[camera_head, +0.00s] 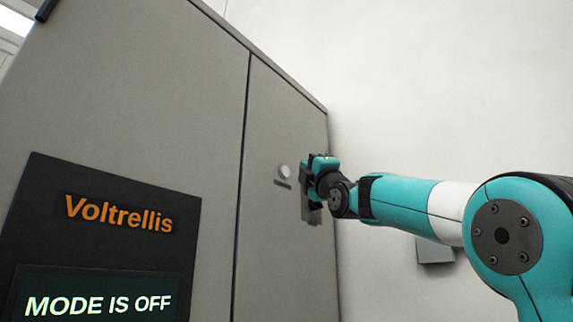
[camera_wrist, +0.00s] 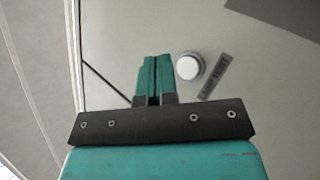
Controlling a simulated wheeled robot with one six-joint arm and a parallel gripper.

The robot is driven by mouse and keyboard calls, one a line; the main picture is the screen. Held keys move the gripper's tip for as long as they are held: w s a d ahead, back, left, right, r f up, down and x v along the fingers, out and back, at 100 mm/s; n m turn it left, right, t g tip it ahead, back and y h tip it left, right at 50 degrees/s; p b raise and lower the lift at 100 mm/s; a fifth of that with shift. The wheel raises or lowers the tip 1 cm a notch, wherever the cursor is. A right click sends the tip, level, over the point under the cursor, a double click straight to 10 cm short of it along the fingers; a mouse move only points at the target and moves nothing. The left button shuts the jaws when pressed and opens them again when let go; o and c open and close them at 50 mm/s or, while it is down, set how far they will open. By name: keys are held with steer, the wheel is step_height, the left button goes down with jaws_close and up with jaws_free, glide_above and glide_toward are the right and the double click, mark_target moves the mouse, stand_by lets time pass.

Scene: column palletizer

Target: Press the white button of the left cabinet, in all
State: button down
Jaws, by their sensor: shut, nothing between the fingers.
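The white button (camera_head: 284,171) is round and sits on the right door of the grey cabinet (camera_head: 150,90). In the wrist view the white button (camera_wrist: 188,67) sits in a grey ring, just right of my fingertips. My gripper (camera_head: 306,178) is close to the cabinet face, to the right of the button in the head view. In the wrist view my gripper (camera_wrist: 153,60) has its two teal fingers together with nothing between them. I cannot tell whether the fingertips touch the cabinet face.
A small dark label (camera_wrist: 213,77) lies beside the button. A black panel (camera_head: 185,215) on the left door reads "Voltrellis", and its screen (camera_head: 98,303) reads "MODE IS OFF". A pale wall (camera_head: 430,80) stands behind, with a small grey box (camera_head: 434,250) on it.

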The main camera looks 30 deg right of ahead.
mark_target(285, 172)
steer(key=shift+w+a, duration=0.2)
steer(key=shift+w, duration=0.35)
steer(key=shift+w+a, duration=0.2)
steer(key=shift+w, duration=0.35)
steer(key=shift+w, duration=0.1)
stand_by(1.2)
steer(key=shift+w+a, duration=0.15)
steer(key=shift+w, duration=0.15)
steer(key=shift+w+a, duration=0.2)
steer(key=shift+w, duration=0.15)
stand_by(0.6)
stand_by(0.3)
steer(key=shift+s+d+b, duration=0.3)
steer(key=shift+s+b, duration=0.2)
steer(key=shift+s, duration=0.2)
steer(key=shift+s+f, duration=0.1)
